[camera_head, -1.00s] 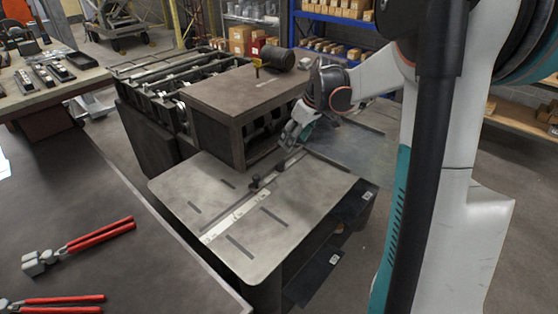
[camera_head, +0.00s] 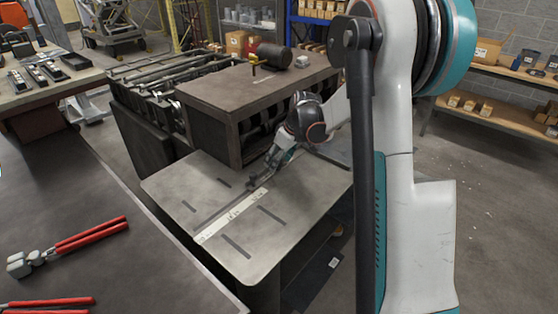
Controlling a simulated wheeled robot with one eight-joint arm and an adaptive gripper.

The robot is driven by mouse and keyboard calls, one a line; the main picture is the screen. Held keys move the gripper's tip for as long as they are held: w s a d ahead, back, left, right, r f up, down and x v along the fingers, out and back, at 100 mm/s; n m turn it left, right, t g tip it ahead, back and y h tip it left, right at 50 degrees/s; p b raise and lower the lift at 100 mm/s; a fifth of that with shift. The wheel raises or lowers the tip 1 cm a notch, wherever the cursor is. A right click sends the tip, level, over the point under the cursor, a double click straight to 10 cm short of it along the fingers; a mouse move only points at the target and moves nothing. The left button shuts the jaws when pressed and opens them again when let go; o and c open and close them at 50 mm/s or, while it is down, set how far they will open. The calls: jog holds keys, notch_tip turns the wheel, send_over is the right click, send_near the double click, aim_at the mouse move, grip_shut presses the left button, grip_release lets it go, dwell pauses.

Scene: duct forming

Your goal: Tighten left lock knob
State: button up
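The machine's grey metal table (camera_head: 225,243) carries a guide bar with a pale scale strip (camera_head: 233,215) running diagonally across it. A small dark lock knob (camera_head: 252,183) stands on the bar near the upper end of the strip. I take it for the left knob; its outline is small and blurred. My gripper (camera_head: 267,171) reaches down from the right, with its fingertips just right of this knob. I cannot tell whether they touch it. The second knob, further up the bar, is hidden behind my gripper. The finger opening is too small to make out.
A dark roller housing (camera_head: 258,88) stands right behind the table, close to my gripper. A workbench (camera_head: 85,235) at left holds red-handled pliers (camera_head: 90,237). The table's front left part is clear.

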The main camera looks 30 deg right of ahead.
jog(key=c, duration=1.1)
jog(key=shift+a+m+h, duration=0.1)
jog(key=shift+m+h, duration=0.5)
jog(key=shift+m, duration=0.9)
jog(key=o, duration=1.1)
